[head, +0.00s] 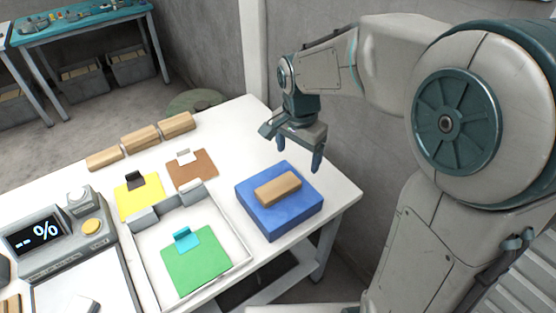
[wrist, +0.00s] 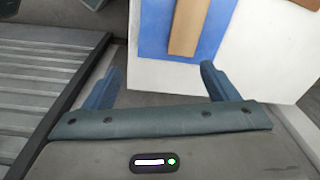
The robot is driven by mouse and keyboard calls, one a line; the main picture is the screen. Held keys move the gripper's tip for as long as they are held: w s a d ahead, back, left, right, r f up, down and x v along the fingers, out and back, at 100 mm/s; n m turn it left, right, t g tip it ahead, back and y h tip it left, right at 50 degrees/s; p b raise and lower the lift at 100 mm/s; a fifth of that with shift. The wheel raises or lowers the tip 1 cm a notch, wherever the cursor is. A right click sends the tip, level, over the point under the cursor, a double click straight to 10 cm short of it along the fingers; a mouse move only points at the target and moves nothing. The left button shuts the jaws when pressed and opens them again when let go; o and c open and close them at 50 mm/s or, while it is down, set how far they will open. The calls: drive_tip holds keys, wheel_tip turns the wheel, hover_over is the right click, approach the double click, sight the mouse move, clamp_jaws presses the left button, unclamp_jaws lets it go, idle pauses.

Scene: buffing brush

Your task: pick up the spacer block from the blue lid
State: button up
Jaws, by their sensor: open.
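The spacer block is a light wooden block (head: 277,188) lying flat on top of the blue lid (head: 265,219) near the table's right corner. In the wrist view the wooden block (wrist: 188,28) and the blue lid (wrist: 154,30) show at the top, partly cut off by the picture edge. My gripper (head: 291,153) is open and empty. It hangs above and behind the blue lid in the head view, apart from the block. Its two fingers (wrist: 159,86) show in the wrist view, with the block beyond them.
A white tray (head: 243,254) holding a green card (head: 197,267) stands left of the lid. Yellow (head: 131,203) and brown (head: 198,173) cards lie behind it. Several wooden blocks (head: 141,138) line the far left edge. A display device (head: 40,240) stands at left. The table's right edge is close to the lid.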

drive_tip(key=w+a+f+m, duration=0.3)
drive_tip(key=w+a, duration=0.1)
hover_over(279, 185)
drive_tip(key=shift+g, duration=0.4)
drive_tip(key=f, duration=0.9)
drive_tip(key=shift+s+d+p, duration=0.1)
drive_tip(key=shift+s+p, duration=0.15)
drive_tip(key=shift+p, duration=0.15)
drive_tip(key=shift+w+f+p, duration=0.15)
drive_tip(key=shift+f+p, duration=0.15)
drive_tip(key=shift+f, duration=0.95)
drive_tip(key=shift+w+f+p, duration=0.15)
drive_tip(key=shift+f+p, duration=0.15)
drive_tip(key=shift+f, duration=0.9)
drive_tip(key=c, duration=1.1)
